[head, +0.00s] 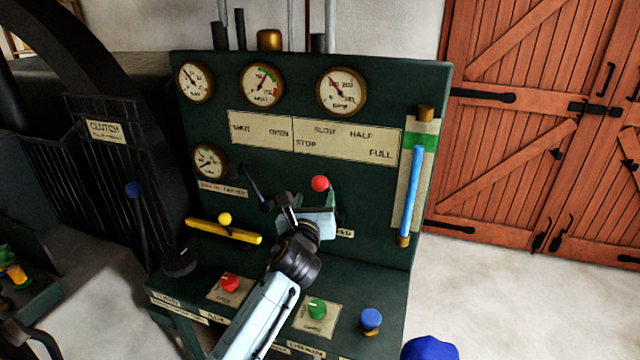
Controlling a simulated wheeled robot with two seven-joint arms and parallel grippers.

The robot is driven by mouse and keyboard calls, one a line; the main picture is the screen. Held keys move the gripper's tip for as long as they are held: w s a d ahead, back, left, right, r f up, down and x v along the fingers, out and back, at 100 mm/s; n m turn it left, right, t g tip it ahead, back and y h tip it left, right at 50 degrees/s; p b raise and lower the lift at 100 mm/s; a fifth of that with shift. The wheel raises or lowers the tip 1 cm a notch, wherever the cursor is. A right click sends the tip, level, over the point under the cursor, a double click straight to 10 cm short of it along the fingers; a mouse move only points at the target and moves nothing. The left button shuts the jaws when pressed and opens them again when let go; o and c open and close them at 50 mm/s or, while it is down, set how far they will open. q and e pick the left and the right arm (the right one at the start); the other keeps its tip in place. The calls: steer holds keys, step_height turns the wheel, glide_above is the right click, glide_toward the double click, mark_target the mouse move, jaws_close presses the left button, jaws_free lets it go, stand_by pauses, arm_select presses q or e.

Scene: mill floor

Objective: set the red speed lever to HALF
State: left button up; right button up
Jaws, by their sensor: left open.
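The red speed lever shows as a red ball knob (320,183) on the dark green panel, below the scale plate (345,142) marked STOP, SLOW, HALF and FULL. The knob lies below the plate, roughly under the space between SLOW and HALF; I cannot tell its exact setting. Its rod is mostly hidden behind my left gripper (304,208). My left gripper is open, just below and left of the knob. I cannot tell whether it touches the lever. My right gripper is not in view.
A yellow-knobbed lever (224,219) and yellow bar (224,231) are left of my gripper. A red button (230,282), green knob (317,308) and blue knob (371,320) line the lower ledge. A glass gauge tube (412,190) stands at right.

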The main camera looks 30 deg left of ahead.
mark_target(319, 187)
arm_select(q)
steer(key=x, duration=0.8)
steer(key=shift+w+b, duration=0.1)
steer(key=shift+b, duration=0.25)
steer(key=shift+c, duration=0.3)
